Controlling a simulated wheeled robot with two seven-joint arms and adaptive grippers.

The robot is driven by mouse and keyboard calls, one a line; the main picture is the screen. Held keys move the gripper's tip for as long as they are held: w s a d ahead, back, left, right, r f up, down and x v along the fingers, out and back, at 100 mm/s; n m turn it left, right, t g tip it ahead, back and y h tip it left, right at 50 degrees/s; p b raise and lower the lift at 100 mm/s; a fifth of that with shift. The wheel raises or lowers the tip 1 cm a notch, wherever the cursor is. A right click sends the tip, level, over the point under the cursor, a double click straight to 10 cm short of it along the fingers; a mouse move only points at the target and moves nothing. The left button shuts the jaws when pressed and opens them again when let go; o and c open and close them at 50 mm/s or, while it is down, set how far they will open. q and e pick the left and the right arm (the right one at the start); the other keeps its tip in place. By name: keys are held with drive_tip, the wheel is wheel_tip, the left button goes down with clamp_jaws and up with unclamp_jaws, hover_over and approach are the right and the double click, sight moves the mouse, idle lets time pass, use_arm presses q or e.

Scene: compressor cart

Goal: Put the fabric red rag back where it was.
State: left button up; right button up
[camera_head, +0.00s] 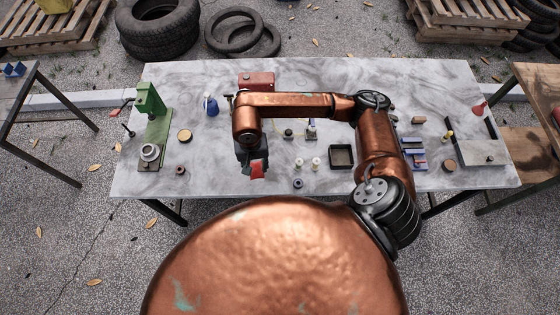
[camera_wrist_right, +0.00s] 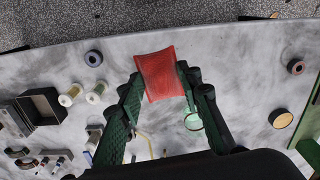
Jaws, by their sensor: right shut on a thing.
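The red rag (camera_head: 257,171) hangs from my right gripper (camera_head: 253,162) near the front edge of the marbled table (camera_head: 330,185). In the right wrist view the rag (camera_wrist_right: 160,75) is a slightly curved red piece between the green fingers of the right gripper (camera_wrist_right: 163,82), which is shut on it. The table surface shows around the rag; I cannot tell how high above it the rag is. My left gripper is in neither view.
Near the rag are a blue-grey ring (camera_head: 298,183), two pale spools (camera_head: 315,162) and an open dark box (camera_head: 341,156). A green press (camera_head: 152,130) stands at left. A red box (camera_head: 256,80) stands behind my arm. The front strip left of the rag is mostly bare.

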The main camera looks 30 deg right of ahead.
drive_tip(key=shift+s+a+f+m, duration=0.25)
drive_tip(key=shift+s+a+m, duration=0.25)
drive_tip(key=shift+a, duration=0.1)
drive_tip(key=shift+s+a+f+m+p, duration=0.1)
drive_tip(key=shift+s+f+m+p, duration=0.05)
drive_tip(key=shift+f+m+p, duration=0.2)
drive_tip(key=w+d+f+p, duration=0.1)
drive_tip(key=w+d+f, duration=0.1)
drive_tip(key=d+f, duration=0.1)
drive_tip(key=w+d+f+p, duration=0.1)
drive_tip(key=w+d+f, duration=0.1)
drive_tip(key=d+f, duration=0.1)
drive_tip(key=w+d+f+p, duration=0.1)
drive_tip(key=w+d+f, duration=0.1)
drive_tip(key=d, duration=0.3)
drive_tip(key=shift+d+f, duration=0.15)
drive_tip(key=shift+f, duration=0.35)
drive_tip(key=shift+w+d+f+p, duration=0.1)
drive_tip(key=shift+d+f+p, duration=0.3)
drive_tip(key=shift+f, duration=0.1)
wheel_tip(320, 180, down, 3)
drive_tip(key=shift+r+p, duration=0.1)
drive_tip(key=shift+p, duration=0.5)
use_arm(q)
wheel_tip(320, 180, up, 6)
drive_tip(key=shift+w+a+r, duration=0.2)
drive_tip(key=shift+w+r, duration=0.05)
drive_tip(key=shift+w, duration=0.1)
use_arm(e)
drive_tip(key=shift+f, duration=0.2)
